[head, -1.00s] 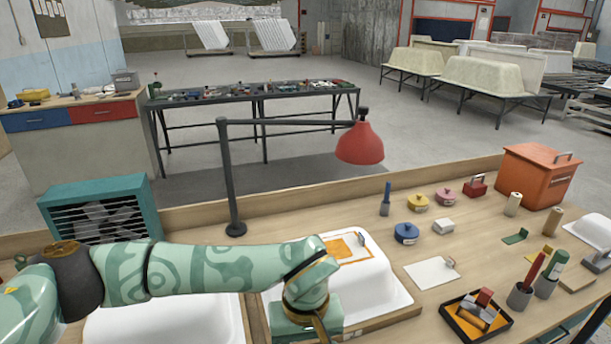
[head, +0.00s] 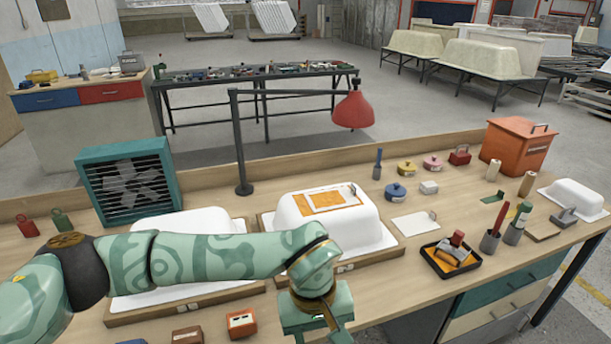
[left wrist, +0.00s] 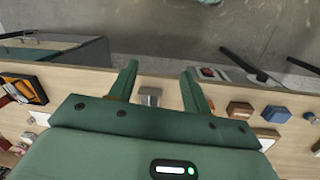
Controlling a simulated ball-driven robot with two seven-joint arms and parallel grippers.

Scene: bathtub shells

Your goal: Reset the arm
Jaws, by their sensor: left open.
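My left arm reaches in from the left in the head view and crosses in front of two white tub shells. Its gripper (head: 318,318) hangs down near the bench's front edge and is partly cut off by the frame. In the left wrist view the two green fingers (left wrist: 160,72) stand apart with nothing held between them. A small grey metal block (left wrist: 150,96) shows on the wooden surface between the fingers, apart from them. My right gripper is not in view.
The left tub shell (head: 185,226) and right tub shell (head: 369,235) sit on wooden bases. A teal fan (head: 128,185), red lamp (head: 353,110), black tray (head: 433,268) and orange bin (head: 515,150) stand on the bench. Small blocks (head: 241,323) line the near edge.

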